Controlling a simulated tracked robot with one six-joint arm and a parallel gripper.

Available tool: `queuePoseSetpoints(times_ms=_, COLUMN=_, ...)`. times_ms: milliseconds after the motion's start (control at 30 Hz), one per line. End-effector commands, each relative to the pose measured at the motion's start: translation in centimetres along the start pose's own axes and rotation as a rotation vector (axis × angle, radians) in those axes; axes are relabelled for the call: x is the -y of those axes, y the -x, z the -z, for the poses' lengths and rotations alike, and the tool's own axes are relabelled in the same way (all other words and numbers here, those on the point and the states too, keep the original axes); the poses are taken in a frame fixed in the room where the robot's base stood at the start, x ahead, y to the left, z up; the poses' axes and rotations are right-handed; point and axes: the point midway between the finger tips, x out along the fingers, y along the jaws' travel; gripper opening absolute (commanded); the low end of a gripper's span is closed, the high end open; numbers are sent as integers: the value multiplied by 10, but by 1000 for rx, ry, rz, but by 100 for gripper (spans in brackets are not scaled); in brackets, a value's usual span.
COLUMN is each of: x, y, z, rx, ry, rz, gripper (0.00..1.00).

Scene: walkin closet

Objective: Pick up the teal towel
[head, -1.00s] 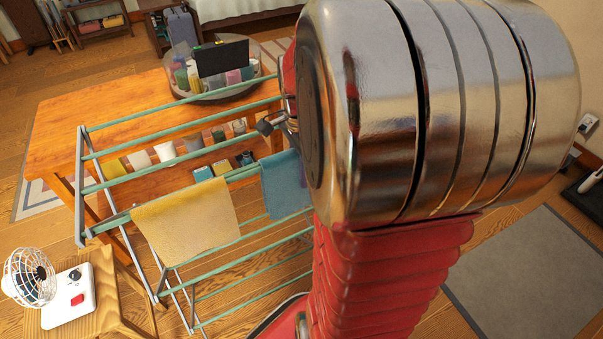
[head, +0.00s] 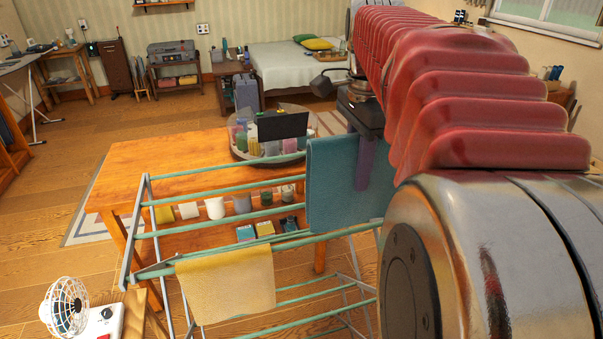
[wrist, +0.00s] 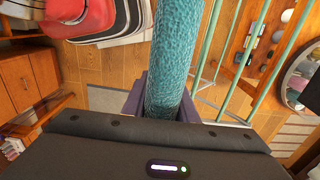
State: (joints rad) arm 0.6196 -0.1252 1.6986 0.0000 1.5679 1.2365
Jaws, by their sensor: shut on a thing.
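The teal towel (head: 328,185) hangs from my gripper (head: 367,150) in the head view, in front of the right part of the drying rack (head: 220,192). It hangs down flat, its lower edge near a rack bar; I cannot tell whether they touch. In the wrist view the teal towel (wrist: 176,50) runs between the purple-grey fingers of my gripper (wrist: 165,98), which is shut on it. My arm hides the right end of the rack.
A yellow towel (head: 228,285) hangs on the rack. Behind stands a wooden table (head: 150,160) with a round tray (head: 300,112) of containers and a dark panel. A white fan (head: 66,305) stands at the lower left. Open wooden floor (head: 60,130) lies at the left.

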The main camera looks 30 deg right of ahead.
Motion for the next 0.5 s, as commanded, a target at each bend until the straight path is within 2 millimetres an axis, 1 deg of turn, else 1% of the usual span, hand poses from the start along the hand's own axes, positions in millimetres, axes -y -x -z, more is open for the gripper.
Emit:
queuePoseSetpoints(times_ms=33, x=1, y=10, z=0, rx=-1, ry=0, rz=2, gripper=0)
queuePoseSetpoints(times_ms=100, x=1, y=23, z=0, rx=-1, ry=0, rz=2, gripper=0)
queuePoseSetpoints(times_ms=200, x=1, y=36, z=0, rx=-1, ry=0, rz=2, gripper=0)
queuePoseSetpoints(times_ms=333, x=0, y=46, z=0, rx=0, ry=0, rz=1, gripper=0)
queuePoseSetpoints(times_ms=500, x=0, y=50, z=0, rx=0, ry=0, rz=0, gripper=0)
